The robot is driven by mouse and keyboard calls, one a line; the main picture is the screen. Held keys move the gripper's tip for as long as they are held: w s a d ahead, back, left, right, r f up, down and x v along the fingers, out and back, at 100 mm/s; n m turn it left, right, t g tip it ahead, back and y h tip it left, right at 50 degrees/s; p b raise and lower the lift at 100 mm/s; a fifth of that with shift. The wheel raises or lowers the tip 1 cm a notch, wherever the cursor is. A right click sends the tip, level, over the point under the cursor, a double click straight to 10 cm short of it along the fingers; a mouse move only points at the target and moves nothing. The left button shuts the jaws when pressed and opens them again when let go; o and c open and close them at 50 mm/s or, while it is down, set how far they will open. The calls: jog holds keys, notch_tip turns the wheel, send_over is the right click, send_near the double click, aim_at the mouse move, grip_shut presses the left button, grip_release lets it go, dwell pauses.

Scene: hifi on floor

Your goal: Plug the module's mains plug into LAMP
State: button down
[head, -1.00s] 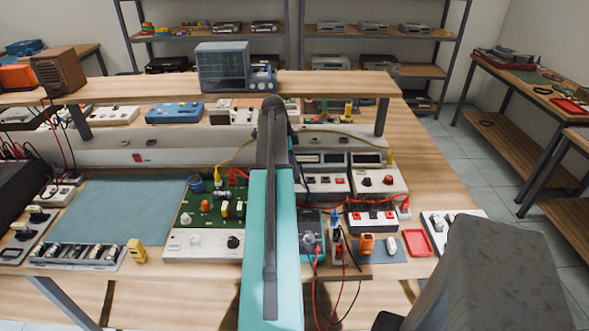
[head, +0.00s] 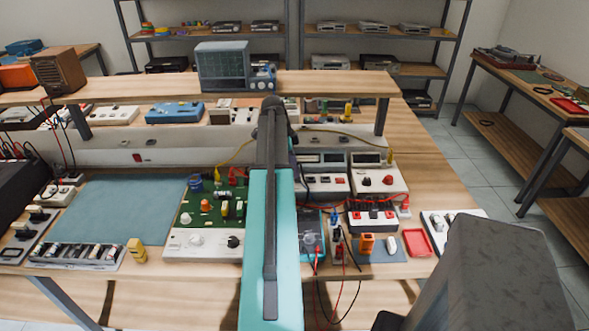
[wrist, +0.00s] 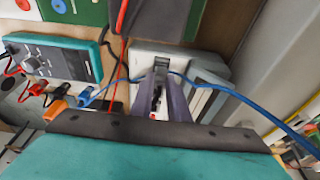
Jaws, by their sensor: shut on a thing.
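My gripper (wrist: 158,92) shows in the wrist view with its two grey fingers close together, pointing at a pale box (wrist: 185,62). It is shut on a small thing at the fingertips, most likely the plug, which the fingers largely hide. A blue cable (wrist: 235,92) crosses at the fingertips, running from the left to the lower right. In the head view my arm covers the gripper and the held thing. A module with a green board and white front panel (head: 205,243) stands left of the arm. I cannot read any LAMP label.
A teal meter (wrist: 60,55) with red and black leads lies at left in the wrist view. An orange block (head: 366,243), a red tray (head: 417,242) and a white switch box (head: 371,218) are right of the arm. A blue mat (head: 120,205) is clear at left.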

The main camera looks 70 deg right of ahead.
dwell(0.4)
jog(key=c, duration=1.6)
grip_release()
jog(key=b+v, duration=0.3)
jog(key=v, duration=1)
jog(key=shift+w+a+r, duration=0.1)
jog(key=shift+w+r, duration=0.1)
jog(key=shift+r, duration=0.15)
jog(key=shift+r, duration=0.15)
jog(key=shift+r+p, duration=1.6)
jog(key=shift+r, duration=0.7)
jog(key=shift+r, duration=0.1)
